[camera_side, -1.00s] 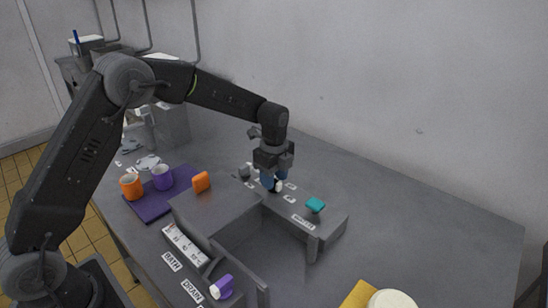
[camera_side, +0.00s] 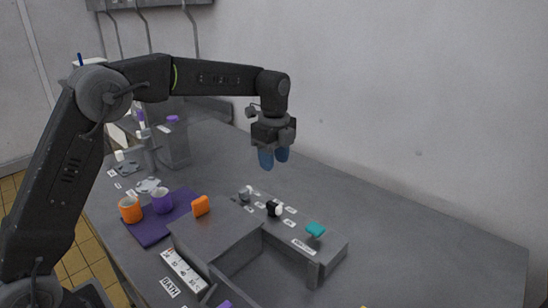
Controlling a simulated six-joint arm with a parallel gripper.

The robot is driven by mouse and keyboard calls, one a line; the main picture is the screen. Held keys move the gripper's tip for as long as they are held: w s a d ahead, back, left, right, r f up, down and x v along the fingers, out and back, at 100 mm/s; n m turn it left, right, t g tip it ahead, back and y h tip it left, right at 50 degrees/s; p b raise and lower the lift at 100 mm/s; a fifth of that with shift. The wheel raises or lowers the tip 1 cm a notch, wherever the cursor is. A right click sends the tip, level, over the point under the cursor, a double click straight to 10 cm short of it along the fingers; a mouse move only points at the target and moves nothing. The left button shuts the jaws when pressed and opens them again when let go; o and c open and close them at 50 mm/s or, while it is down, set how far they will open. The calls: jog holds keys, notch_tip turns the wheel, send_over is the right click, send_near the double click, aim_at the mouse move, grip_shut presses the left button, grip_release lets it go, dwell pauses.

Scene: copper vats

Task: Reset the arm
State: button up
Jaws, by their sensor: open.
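My gripper (camera_side: 273,158) hangs from my arm with its blue fingertips pointing down. It is open, with nothing seen between the fingers. It is in the air above the back of the grey panel, clear of the black-and-white knob (camera_side: 274,208) below it. A grey knob (camera_side: 245,193) sits on the panel just left of that knob, and a teal knob (camera_side: 315,229) sits at the panel's right end.
An orange block (camera_side: 201,205) sits by the grey housing (camera_side: 215,233). A white scale strip (camera_side: 183,270) lies in front. The grey table (camera_side: 420,245) is clear at right.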

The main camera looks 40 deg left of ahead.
jog(key=s+r+n+t, duration=0.1)
jog(key=s+r+n, duration=0.3)
jog(key=s, duration=0.4)
jog(key=s+r+n+t, duration=0.2)
jog(key=s+r+n, duration=0.25)
jog(key=s, duration=0.25)
jog(key=s+f+n+t, duration=0.1)
jog(key=s+f+n, duration=0.1)
jog(key=s+n, duration=0.3)
jog(key=s+f+n+t, duration=0.1)
jog(key=s+f+n, duration=0.2)
jog(key=s, duration=0.8)
jog(key=shift+n+t, duration=0.3)
jog(key=shift+n, duration=0.55)
